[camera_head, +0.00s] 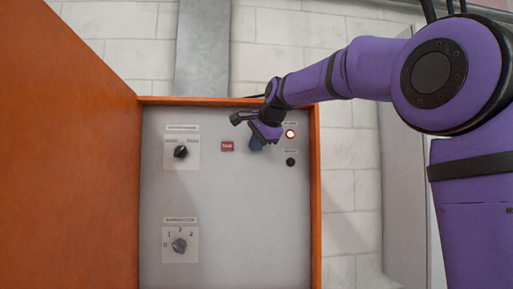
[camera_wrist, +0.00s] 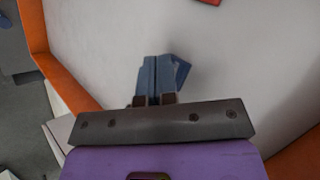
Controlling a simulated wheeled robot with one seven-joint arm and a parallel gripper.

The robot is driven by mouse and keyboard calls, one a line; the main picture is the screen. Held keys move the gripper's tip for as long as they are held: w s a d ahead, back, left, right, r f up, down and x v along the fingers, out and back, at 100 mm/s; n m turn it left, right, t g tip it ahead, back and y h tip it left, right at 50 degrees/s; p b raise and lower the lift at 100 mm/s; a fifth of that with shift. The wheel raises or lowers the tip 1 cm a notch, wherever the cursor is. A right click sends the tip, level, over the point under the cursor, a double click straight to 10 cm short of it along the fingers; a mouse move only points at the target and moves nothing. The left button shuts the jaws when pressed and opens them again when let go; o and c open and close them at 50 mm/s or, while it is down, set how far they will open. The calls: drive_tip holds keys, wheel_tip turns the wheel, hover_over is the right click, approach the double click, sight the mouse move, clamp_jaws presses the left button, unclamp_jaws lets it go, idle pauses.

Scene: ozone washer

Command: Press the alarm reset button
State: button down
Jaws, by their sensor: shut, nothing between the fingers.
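A small round black button (camera_head: 290,161) sits on the right side of the grey control panel (camera_head: 230,220), under a small label too blurred to read with certainty. Above it is a round red light (camera_head: 290,133) with a bright ring, also under a small label. My gripper (camera_head: 256,145) is in front of the panel, left of the button and a little higher in the picture. Its blue fingers are together and empty, as the wrist view (camera_wrist: 160,72) also shows. I cannot tell how far the fingertips are from the panel. The black button is not visible in the wrist view.
The panel sits in an orange cabinet, its door (camera_head: 70,150) open at the left. A red label (camera_head: 227,146) is left of my gripper. Two rotary knobs, upper (camera_head: 180,152) and lower (camera_head: 179,246), are further left. The panel's lower right is clear.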

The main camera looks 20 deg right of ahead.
drive_tip(key=shift+w+d, duration=0.1)
drive_tip(key=shift+w, duration=0.15)
drive_tip(key=shift+s, duration=0.15)
idle(0.5)
drive_tip(key=shift+s+a, duration=0.25)
drive_tip(key=shift+s, duration=0.35)
drive_tip(key=shift+s, duration=0.1)
drive_tip(key=shift+s+a, duration=0.25)
drive_tip(key=shift+s, duration=0.5)
drive_tip(key=shift+s+a, duration=0.3)
drive_tip(key=shift+s, duration=0.5)
drive_tip(key=shift+s+a, duration=0.25)
drive_tip(key=shift+s, duration=0.5)
drive_tip(key=s+f+n+g, duration=0.4)
drive_tip(key=s+f+n, duration=1)
drive_tip(key=s+f, duration=1.4)
drive_tip(key=s, duration=0.4)
drive_tip(key=shift+s+a+f+n+g+h, duration=0.3)
drive_tip(key=shift+s+f+h, duration=0.05)
drive_tip(key=shift+f+h, duration=0.05)
